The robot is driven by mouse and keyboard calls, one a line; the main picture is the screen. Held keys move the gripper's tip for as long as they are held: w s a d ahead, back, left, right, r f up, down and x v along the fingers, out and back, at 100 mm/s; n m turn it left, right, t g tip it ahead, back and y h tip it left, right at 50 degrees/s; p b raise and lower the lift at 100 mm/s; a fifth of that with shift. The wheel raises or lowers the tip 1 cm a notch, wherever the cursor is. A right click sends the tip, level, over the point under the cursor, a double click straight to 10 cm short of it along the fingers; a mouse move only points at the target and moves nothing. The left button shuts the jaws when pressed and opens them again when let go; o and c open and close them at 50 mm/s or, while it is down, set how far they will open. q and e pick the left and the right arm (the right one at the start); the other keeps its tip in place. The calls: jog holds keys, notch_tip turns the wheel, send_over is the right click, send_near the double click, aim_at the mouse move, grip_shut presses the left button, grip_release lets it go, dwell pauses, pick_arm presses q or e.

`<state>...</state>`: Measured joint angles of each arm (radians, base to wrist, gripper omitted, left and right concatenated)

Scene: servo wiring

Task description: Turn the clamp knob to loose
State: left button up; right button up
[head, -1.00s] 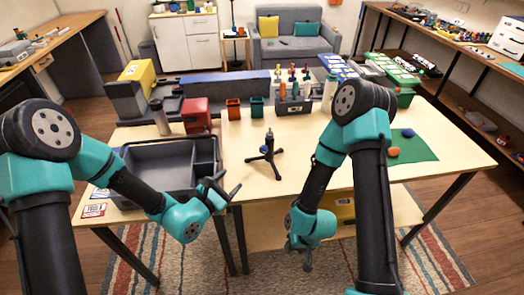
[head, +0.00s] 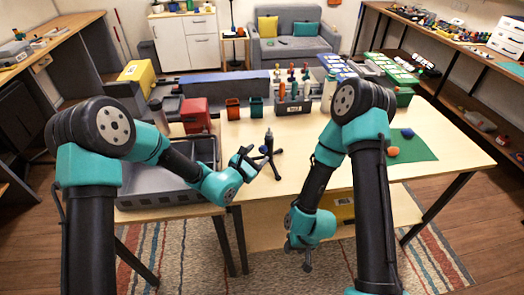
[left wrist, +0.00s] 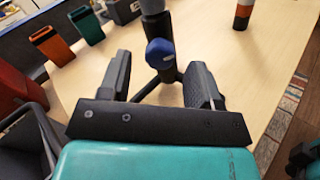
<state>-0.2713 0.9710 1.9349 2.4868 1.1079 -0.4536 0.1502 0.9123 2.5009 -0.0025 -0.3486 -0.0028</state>
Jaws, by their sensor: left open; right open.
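The black clamp stand (head: 268,148) stands upright on its spread legs near the table's front edge, left of centre. In the left wrist view its blue knob (left wrist: 160,52) shows on the grey post, between and beyond the open fingers. My left gripper (head: 245,160) is open and empty, just left of the stand; it also shows in the left wrist view (left wrist: 162,90). The knob appears apart from both fingers. The stand's lower part is partly hidden behind the gripper there. My right gripper (head: 297,255) hangs low in front of the table's front edge, away from the stand.
A grey tray (head: 150,208) lies left of the stand under my left arm. Orange (head: 233,108) and green (head: 257,106) bins and a tool holder (head: 294,106) stand behind. A green mat (head: 415,148) is at the right. The table around the stand is clear.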

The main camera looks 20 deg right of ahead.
aim_at(261, 151)
pick_arm(q)
jog(key=shift+x, duration=1.6)
jog(key=c, duration=0.9)
